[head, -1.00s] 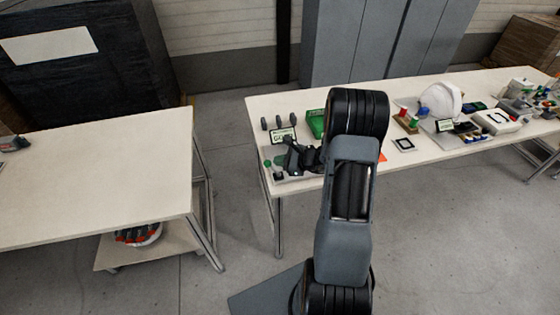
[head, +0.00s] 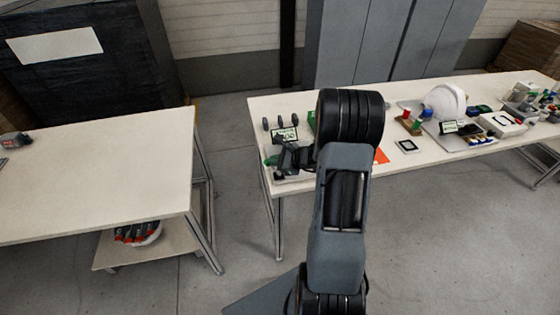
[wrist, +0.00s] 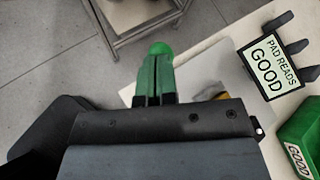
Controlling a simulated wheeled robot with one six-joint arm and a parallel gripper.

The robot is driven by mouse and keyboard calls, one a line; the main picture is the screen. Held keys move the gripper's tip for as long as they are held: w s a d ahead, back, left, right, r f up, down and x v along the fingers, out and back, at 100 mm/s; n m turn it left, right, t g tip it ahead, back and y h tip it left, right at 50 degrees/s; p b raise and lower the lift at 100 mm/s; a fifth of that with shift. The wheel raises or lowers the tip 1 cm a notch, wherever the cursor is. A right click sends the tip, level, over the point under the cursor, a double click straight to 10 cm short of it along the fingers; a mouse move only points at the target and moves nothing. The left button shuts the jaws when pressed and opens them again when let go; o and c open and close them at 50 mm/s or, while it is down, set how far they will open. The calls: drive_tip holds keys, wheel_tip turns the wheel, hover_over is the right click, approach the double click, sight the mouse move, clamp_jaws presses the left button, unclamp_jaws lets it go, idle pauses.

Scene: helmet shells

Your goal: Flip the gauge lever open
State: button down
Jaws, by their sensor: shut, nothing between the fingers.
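The gauge lever's round green knob (wrist: 160,48) shows just beyond my fingertips in the wrist view. The rest of the lever is hidden behind my gripper. My gripper (wrist: 157,70) has green fingers close together with a thin dark slit between them, and holds nothing. Its tips overlap the knob in the picture; I cannot tell if they touch it. In the head view, my gripper (head: 272,161) is at the near left corner of the far table, over the gauge. A grey plate (wrist: 235,72) and a small yellow part (wrist: 212,92) show beside my gripper.
A sign (wrist: 270,65) reading "PAD READS GOOD" stands close on the right in the wrist view. A green bin (wrist: 302,135) labelled GOOD is below it. A white helmet shell (head: 446,101) and small parts are farther right. The left table (head: 100,180) is mostly bare.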

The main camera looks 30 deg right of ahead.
drive_tip(key=shift+d, duration=0.15)
drive_tip(key=v, duration=1.4)
drive_tip(key=shift+d+r, duration=0.2)
drive_tip(key=shift+d, duration=0.1)
